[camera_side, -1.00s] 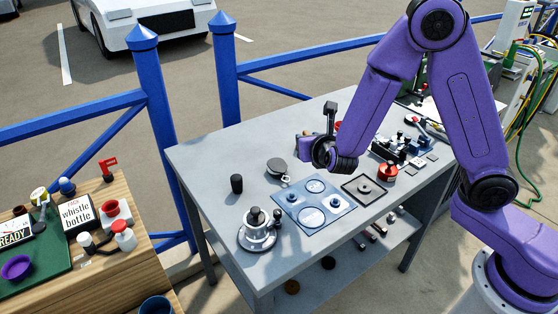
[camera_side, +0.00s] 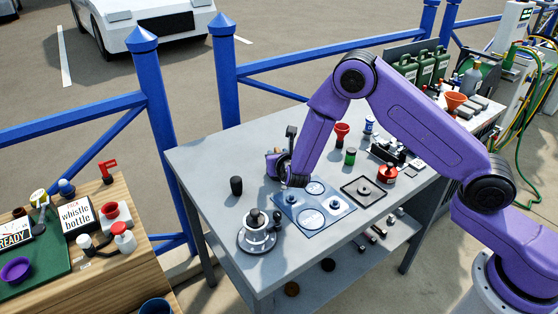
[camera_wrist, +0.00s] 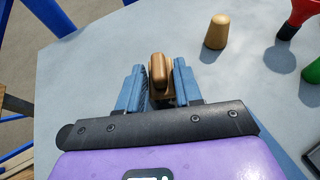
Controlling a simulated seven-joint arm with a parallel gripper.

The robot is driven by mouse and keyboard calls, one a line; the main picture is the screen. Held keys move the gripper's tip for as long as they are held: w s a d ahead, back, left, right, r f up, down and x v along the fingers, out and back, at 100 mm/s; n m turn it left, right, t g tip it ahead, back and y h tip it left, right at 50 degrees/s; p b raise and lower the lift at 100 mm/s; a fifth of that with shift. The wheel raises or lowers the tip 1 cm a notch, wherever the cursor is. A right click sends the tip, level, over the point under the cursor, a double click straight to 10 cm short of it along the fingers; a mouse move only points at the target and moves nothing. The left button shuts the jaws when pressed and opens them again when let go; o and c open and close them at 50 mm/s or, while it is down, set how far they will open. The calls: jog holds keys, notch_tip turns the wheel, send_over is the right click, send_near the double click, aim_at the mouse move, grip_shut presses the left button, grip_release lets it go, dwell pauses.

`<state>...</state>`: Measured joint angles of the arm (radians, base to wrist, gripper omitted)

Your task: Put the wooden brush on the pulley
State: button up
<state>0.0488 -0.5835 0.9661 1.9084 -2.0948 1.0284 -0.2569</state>
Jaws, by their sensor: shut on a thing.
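The wooden brush (camera_wrist: 157,68) is a rounded, light-brown piece with a darker edge. It sits between the blue fingers of my gripper (camera_wrist: 158,80) in the wrist view, which is shut on it. In the side view my gripper (camera_side: 278,168) is low over the far left-middle of the grey table, just behind the blue plate. The brush cannot be made out there. I cannot make out the pulley in either current view. A dark grey rounded piece with a ring, possibly the pulley, showed in the earlier side view where my gripper now blocks sight.
A silver winch-like part (camera_side: 258,235), a dark cup (camera_side: 236,186) and a blue plate with round recesses (camera_side: 325,214) are near my gripper. A red funnel (camera_side: 341,131), green jar (camera_side: 350,156) and red can (camera_side: 387,173) stand to the right. A tan cylinder (camera_wrist: 215,32) stands beyond my gripper.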

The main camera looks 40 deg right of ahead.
jog(key=shift+f, duration=0.8)
jog(key=shift+f, duration=0.2)
jog(key=o, duration=1)
jog(key=shift+r, duration=0.15)
jog(key=shift+s+r, duration=0.1)
jog(key=shift+r, duration=0.05)
jog(key=v, duration=1.2)
